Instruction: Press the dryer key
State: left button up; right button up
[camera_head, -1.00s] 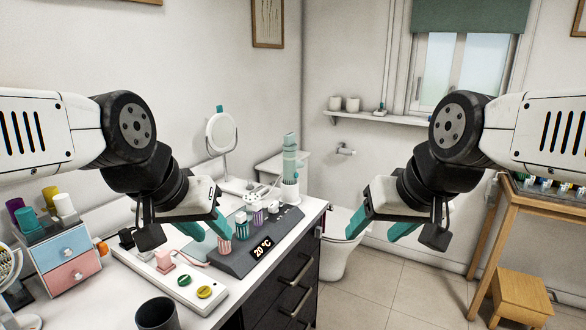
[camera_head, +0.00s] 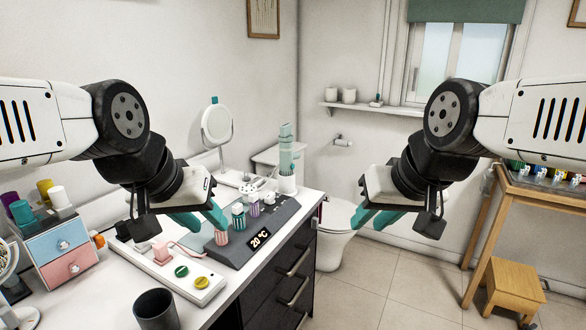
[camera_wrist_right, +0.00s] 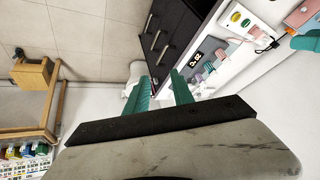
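A white strip on the vanity carries a green round key (camera_head: 181,271) and a yellow round key (camera_head: 201,283). I cannot read which key is the dryer's. A grey panel (camera_head: 233,250) with a "20 °C" display (camera_head: 260,237) lies behind it, with striped containers on it. My left gripper (camera_head: 200,219) is open with teal fingers apart, in front of the panel in the picture, touching no key that I can see. My right gripper (camera_head: 372,217) is open and empty near the toilet; its fingers also show in the right wrist view (camera_wrist_right: 160,92).
A dark cup (camera_head: 156,309) stands at the vanity's front. A small drawer box (camera_head: 64,255) is at left, a round mirror (camera_head: 217,125) and teal-topped cylinder (camera_head: 287,160) at the back. The toilet (camera_head: 334,240), wooden stool (camera_head: 511,290) and shelf table are right. Floor between is clear.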

grip_shut()
dwell(1.4)
